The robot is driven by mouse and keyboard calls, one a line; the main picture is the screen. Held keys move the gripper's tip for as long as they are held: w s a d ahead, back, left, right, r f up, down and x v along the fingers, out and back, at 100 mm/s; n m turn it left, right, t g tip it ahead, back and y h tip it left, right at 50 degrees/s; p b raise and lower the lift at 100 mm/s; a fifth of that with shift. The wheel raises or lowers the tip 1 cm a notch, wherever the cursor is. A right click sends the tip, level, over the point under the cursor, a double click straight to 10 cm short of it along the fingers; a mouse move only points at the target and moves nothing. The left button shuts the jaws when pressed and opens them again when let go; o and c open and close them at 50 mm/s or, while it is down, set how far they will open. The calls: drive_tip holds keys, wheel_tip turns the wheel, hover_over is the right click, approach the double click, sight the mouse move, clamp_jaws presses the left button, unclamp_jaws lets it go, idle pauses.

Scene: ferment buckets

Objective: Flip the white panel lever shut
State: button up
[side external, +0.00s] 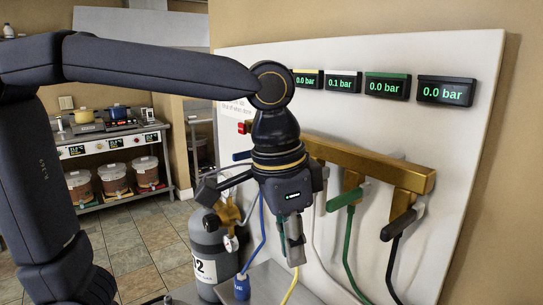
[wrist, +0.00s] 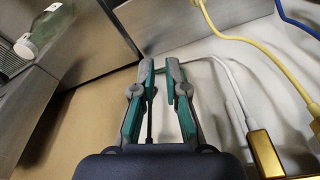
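My gripper (side external: 292,262) hangs pointing down in front of the white panel (side external: 465,145), below the brass manifold (side external: 375,165). In the wrist view my gripper (wrist: 160,66) has its fingers partly apart, with a narrow gap and nothing clearly held between them. The white-striped display (side external: 344,82) reads 0.1 bar. A white hose (side external: 319,225) hangs just right of my gripper. The white lever is not clearly seen in the side view; my wrist covers that part of the manifold. In the wrist view a pale bar (wrist: 236,117) lies beside a brass fitting (wrist: 265,152), right of my fingers.
A green lever (side external: 345,198) and a black lever (side external: 399,225) stick out to the right of my gripper. A grey gas cylinder (side external: 208,250) stands to the left. Yellow (wrist: 262,52) and blue (wrist: 298,22) hoses cross the upper right of the wrist view.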

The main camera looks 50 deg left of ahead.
drive_tip(key=d+m, duration=0.1)
drive_tip(key=d, duration=0.3)
drive_tip(key=s+d+f+m+g+y, duration=0.1)
drive_tip(key=d, duration=0.4)
drive_tip(key=d+f+g, duration=0.1)
drive_tip(key=d, duration=0.3)
drive_tip(key=shift+s+d+f+m+y, duration=0.1)
drive_tip(key=shift+s+d+m+y, duration=0.1)
drive_tip(key=shift+s+m+y, duration=0.15)
clamp_jaws()
drive_tip(key=n+t+y, duration=0.3)
drive_tip(key=t+y, duration=0.3)
drive_tip(key=y, duration=1)
approach(323, 193)
drive_tip(key=f, duration=0.1)
drive_tip(key=w+d+f, duration=0.1)
drive_tip(key=f, duration=0.1)
drive_tip(key=w+f, duration=0.1)
drive_tip(key=f, duration=0.1)
drive_tip(key=shift+w+d, duration=0.1)
drive_tip(key=shift+d, duration=0.3)
drive_tip(key=x, duration=1)
